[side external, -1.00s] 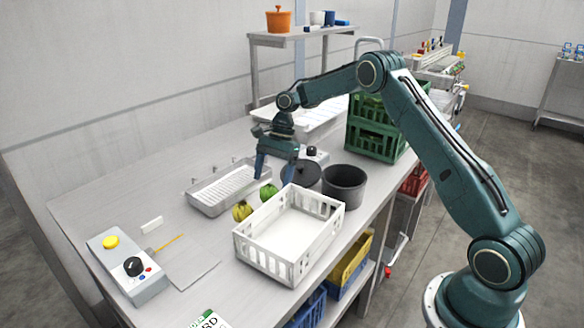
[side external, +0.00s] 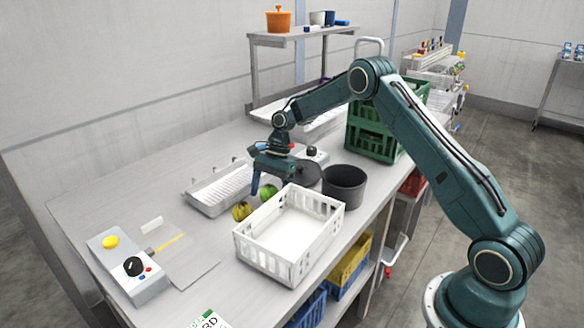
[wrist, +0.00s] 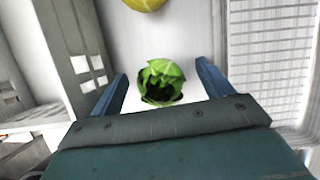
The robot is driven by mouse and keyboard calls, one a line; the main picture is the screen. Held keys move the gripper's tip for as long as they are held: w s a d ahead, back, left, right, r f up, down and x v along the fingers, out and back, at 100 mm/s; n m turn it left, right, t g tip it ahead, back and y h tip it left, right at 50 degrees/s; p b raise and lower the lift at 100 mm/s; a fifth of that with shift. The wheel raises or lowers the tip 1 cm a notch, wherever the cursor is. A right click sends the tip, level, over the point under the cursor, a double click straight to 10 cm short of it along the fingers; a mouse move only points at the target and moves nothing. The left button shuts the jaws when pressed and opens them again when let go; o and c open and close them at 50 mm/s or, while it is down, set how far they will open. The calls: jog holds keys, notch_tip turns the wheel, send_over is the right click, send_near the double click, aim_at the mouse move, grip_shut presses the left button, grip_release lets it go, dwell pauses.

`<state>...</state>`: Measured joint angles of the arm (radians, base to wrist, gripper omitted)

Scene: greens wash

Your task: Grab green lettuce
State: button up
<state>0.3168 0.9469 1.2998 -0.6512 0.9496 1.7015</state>
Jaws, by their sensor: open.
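The green lettuce (side external: 267,192) lies on the metal table between the white crate and the metal tray. In the wrist view the green lettuce (wrist: 161,83) is a round leafy head between my finger lines, slightly ahead of the palm. My gripper (side external: 271,187) is open and low over the lettuce, with its blue fingers pointing down. In the wrist view my gripper (wrist: 162,82) has one finger to each side of the lettuce, with a gap on both sides. A yellowish head (side external: 242,211) lies close by, and it also shows at the top of the wrist view (wrist: 144,3).
A white slotted crate (side external: 240,250) stands close in front. A shallow metal tray (side external: 213,207) is behind to the left. A dark pot (side external: 344,186) and green crates (side external: 372,143) stand to the right. A control box (side external: 143,288) sits at the left front.

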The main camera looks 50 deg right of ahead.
aim_at(269, 185)
jog(key=c, duration=1.1)
jog(key=shift+r, duration=0.2)
jog(key=shift+r, duration=4.85)
